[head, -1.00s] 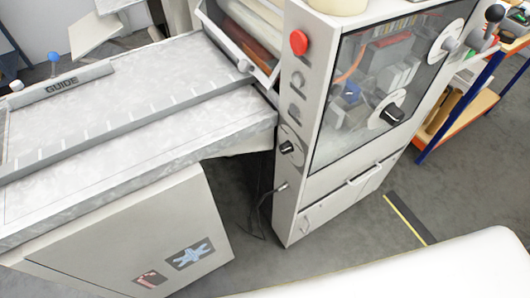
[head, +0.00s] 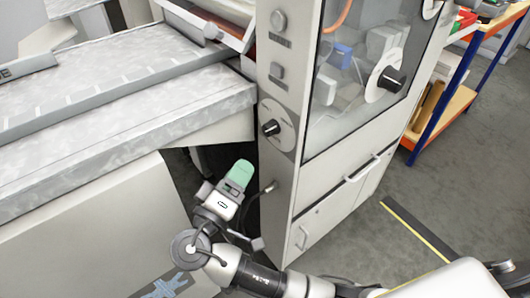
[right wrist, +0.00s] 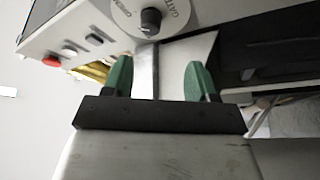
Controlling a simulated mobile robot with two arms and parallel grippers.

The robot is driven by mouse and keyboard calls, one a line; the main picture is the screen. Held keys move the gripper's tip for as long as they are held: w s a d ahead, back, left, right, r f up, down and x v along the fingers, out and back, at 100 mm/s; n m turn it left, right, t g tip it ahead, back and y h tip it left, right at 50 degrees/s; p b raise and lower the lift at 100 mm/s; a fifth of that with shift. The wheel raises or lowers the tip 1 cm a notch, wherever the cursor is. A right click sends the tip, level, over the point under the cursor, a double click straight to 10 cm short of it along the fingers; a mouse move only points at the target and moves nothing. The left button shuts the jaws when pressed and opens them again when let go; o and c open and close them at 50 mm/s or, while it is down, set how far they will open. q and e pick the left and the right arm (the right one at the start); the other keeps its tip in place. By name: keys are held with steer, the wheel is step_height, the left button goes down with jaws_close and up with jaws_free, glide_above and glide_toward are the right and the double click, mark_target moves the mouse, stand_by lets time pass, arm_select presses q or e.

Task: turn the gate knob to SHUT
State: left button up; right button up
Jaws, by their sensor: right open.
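The gate knob (head: 271,128) is a small black knob on a round grey dial on the narrow front of the grey machine. In the right wrist view the knob (right wrist: 150,20) shows near the top, with lettering on the dial around it; I cannot tell surely which mark it points to. My right gripper (head: 240,174), with green fingers, is below and a little left of the knob, apart from it. In the right wrist view its two green fingers (right wrist: 158,80) stand wide apart with nothing held. My left gripper is not in view.
The machine's bed (head: 130,115) runs left of the knob, its edge near my right gripper. A larger black knob (head: 390,79) sits on the clear door. A cable hangs beside the gripper. A shelf with blue posts (head: 436,112) stands at right.

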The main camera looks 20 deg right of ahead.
mark_target(266, 133)
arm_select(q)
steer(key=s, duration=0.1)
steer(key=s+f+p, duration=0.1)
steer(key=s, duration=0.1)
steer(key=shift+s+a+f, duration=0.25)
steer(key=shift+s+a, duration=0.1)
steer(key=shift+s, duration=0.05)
arm_select(e)
steer(key=shift+m, duration=0.4)
steer(key=x, duration=0.7)
steer(key=r+x, duration=0.1)
steer(key=x, duration=0.2)
steer(key=shift+s+d+r, duration=0.15)
steer(key=shift+d, duration=0.25)
steer(key=c, duration=0.9)
steer(key=shift+c, duration=0.2)
arm_select(q)
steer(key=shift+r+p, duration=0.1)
steer(key=shift+p, duration=0.25)
